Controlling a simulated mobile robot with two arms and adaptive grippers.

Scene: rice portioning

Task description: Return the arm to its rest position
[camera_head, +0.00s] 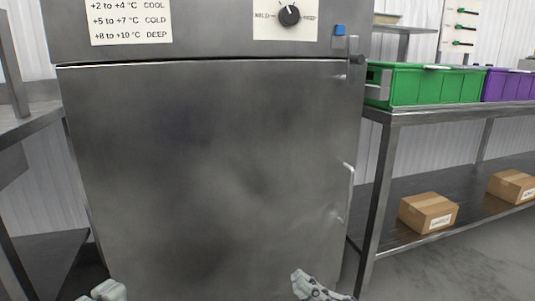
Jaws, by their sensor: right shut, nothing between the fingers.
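My right gripper (313,286) shows at the bottom edge, right of centre, in front of the lower part of a steel cabinet door (205,170). It is shut and holds nothing. Much of it is cut off by the frame. A light grey piece on my left side (106,290) shows at the bottom left. Its fingers cannot be made out. Neither side holds any object that I can see.
The cabinet has a temperature label (130,20), a dial (289,15) and a door handle (349,190). At right, a steel table (450,115) bears a green bin (430,86) and a purple bin (508,86). Cardboard boxes (427,211) sit on its lower shelf. Another steel table (30,122) stands at left.

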